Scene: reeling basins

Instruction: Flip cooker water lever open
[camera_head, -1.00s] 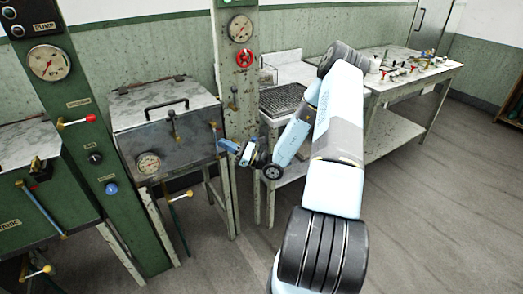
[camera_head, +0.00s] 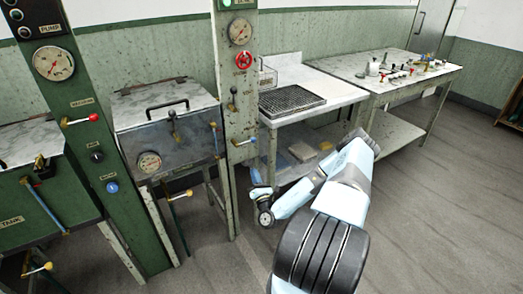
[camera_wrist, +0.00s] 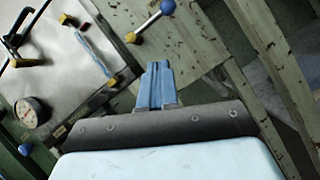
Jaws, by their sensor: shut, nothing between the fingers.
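The cooker (camera_head: 190,145) is a grey metal box with a marbled lid and a gauge (camera_head: 149,162). I see no label telling which is the water lever. In the wrist view my gripper (camera_wrist: 158,66) is shut and empty, apart from both levers. In the head view my wrist is low, right of the post, and the fingertips are hard to make out.
A green post (camera_head: 95,140) with a red-knobbed lever stands left of the cooker. A green tank (camera_head: 40,195) is at far left. A table with a black grate (camera_head: 291,100) and a workbench (camera_head: 385,85) stand right. The floor in front is free.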

